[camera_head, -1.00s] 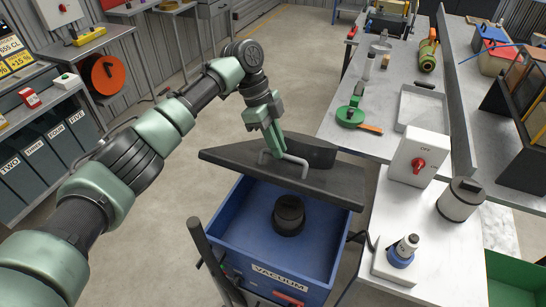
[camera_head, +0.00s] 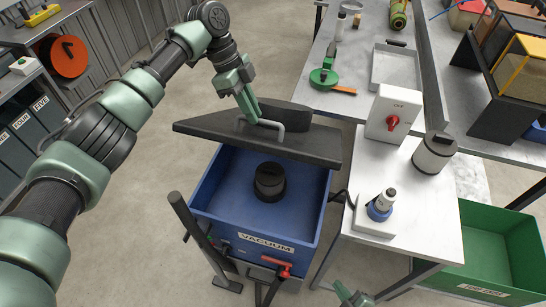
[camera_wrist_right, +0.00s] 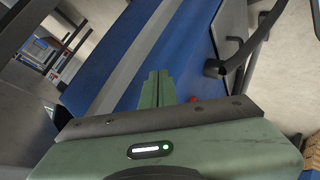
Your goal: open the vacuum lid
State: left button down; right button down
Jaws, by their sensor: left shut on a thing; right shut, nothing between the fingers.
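The blue vacuum (camera_head: 306,195) stands on the floor at the centre of the head view, its top open. A black round piece (camera_head: 270,182) shows inside. The dark grey lid (camera_head: 300,148) is raised and tilted at the back of the vacuum. My left gripper (camera_head: 250,114) is shut on the lid's grey bar handle (camera_head: 272,124). My right gripper (camera_head: 352,295) is at the bottom edge of the head view, right of the vacuum. In the right wrist view its fingers (camera_wrist_right: 157,88) are shut and empty, in front of a blue surface.
A white-topped table (camera_head: 425,215) with a red-switch box (camera_head: 394,114) and a grey canister (camera_head: 434,152) stands right of the vacuum. A dark post (camera_head: 195,228) stands at its front left. A green bin (camera_head: 510,240) is at far right. Floor at left is free.

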pick_arm(q)
jog(key=shift+w+f, duration=0.1)
jog(key=shift+f, duration=0.1)
pick_arm(e)
jog(key=w+a+r+n+y, duration=0.35)
jog(key=r+n+y, duration=0.25)
jog(key=r+n, duration=0.45)
jog(key=w+a+r+n+g+y, duration=0.1)
jog(key=w+a+r+n+y, duration=0.3)
jog(key=r+n, duration=0.65)
jog(key=w+a+r+n+y, duration=0.25)
jog(key=r+n+y, duration=0.4)
jog(key=r, duration=0.85)
jog(key=w+a+r+n+h, duration=0.1)
jog(key=w+a+r, duration=0.2)
jog(key=w+a, duration=0.8)
jog(key=shift+w+n+g, duration=0.3)
jog(key=shift+w+n, duration=0.05)
jog(key=shift+w, duration=0.15)
jog(key=shift+d+r, duration=0.1)
jog(key=shift+r, duration=0.05)
